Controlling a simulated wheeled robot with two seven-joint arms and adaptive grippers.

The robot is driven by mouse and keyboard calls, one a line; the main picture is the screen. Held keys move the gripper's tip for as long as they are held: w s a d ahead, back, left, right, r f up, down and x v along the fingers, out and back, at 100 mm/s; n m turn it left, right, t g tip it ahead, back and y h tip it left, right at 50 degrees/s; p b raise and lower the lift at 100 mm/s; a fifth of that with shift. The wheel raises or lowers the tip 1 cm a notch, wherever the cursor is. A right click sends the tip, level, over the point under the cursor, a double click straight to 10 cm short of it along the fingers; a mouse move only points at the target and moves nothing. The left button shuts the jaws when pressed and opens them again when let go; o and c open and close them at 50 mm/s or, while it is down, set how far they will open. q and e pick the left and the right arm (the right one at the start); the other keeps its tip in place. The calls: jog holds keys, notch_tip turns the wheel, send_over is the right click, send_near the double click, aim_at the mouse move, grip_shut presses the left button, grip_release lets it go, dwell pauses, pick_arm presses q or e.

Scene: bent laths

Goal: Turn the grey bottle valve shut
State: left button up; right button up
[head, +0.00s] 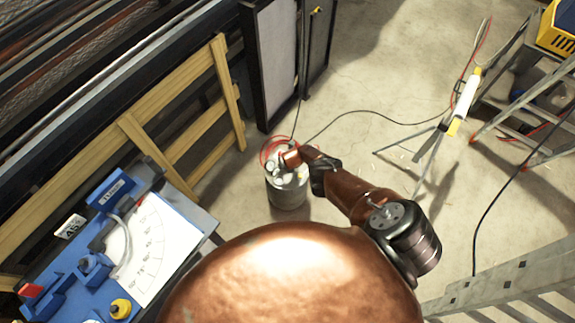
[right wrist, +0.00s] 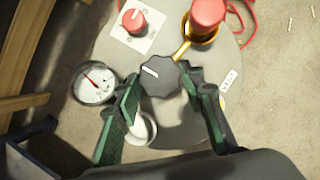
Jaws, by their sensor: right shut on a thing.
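The grey bottle valve (right wrist: 160,78) is a dark grey lobed knob with a white line mark, on top of a grey drum-like vessel (right wrist: 175,55). The line slants from upper left to lower right. My right gripper (right wrist: 162,92) is shut on the knob, with a green-padded finger at either side. The vessel (head: 287,193) stands on the floor in the head view, where my right arm reaches over it and the knob cannot be made out. My left gripper is not in view.
Near the knob are a red knob (right wrist: 133,20) on a white plate, a red-capped brass fitting (right wrist: 208,12), a gauge (right wrist: 94,84) and a white round part (right wrist: 142,128). A wooden rack (head: 150,145) and a blue-fitted bench (head: 90,240) stand left. Cables cross the floor.

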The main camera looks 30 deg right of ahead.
jog(key=o, duration=1.2)
jog(key=shift+c, duration=0.2)
jog(key=shift+w, duration=0.1)
jog(key=shift+w+r, duration=0.3)
jog(key=shift+s+r, duration=0.1)
jog(key=shift+r, duration=0.15)
jog(key=shift+s, duration=0.35)
jog(key=s+a, duration=0.5)
jog(key=s, duration=0.6)
jog(key=shift+s, duration=0.15)
